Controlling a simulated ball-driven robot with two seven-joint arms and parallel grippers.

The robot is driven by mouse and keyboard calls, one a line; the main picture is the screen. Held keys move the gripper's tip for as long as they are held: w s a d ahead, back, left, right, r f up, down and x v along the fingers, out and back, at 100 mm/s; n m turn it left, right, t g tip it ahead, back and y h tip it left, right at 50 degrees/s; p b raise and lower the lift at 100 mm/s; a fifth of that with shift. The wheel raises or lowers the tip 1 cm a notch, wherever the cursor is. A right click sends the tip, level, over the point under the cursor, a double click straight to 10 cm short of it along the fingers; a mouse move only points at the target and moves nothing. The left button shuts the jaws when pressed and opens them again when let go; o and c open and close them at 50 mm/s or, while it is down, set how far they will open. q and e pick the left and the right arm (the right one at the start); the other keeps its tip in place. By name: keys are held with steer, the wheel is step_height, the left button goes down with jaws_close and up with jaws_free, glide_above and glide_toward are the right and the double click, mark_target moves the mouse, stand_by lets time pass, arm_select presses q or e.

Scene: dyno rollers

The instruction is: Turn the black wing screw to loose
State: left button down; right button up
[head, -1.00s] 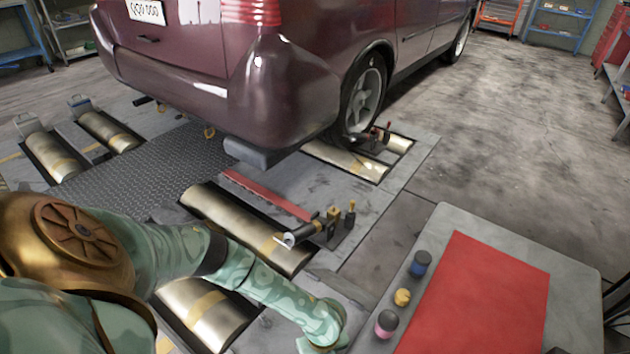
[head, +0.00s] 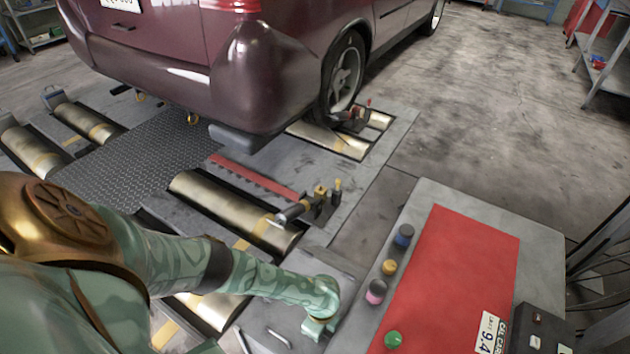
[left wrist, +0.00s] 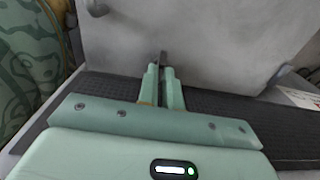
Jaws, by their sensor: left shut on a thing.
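My left gripper (left wrist: 163,88) is shut in the left wrist view, its two pale green fingers close together. A narrow dark piece, which looks like the black wing screw (left wrist: 163,58), shows between and just past the fingertips, against a grey panel (left wrist: 215,40). Most of the screw is hidden by the fingers, so its angle is hard to tell. In the head view my left arm reaches down to the near left side of the grey console (head: 440,195), and its wrist hides the fingertips. My right gripper is not in view.
Open floor lies at the back right.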

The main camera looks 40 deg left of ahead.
mark_target(323, 341)
arm_select(q)
steer(key=shift+s+d+f, duration=0.1)
steer(key=shift+s+d, duration=0.3)
steer(key=shift+d, duration=0.2)
steer(key=c, duration=1.6)
jaws_free()
steer(key=shift+o, duration=0.2)
steer(key=shift+w, duration=0.1)
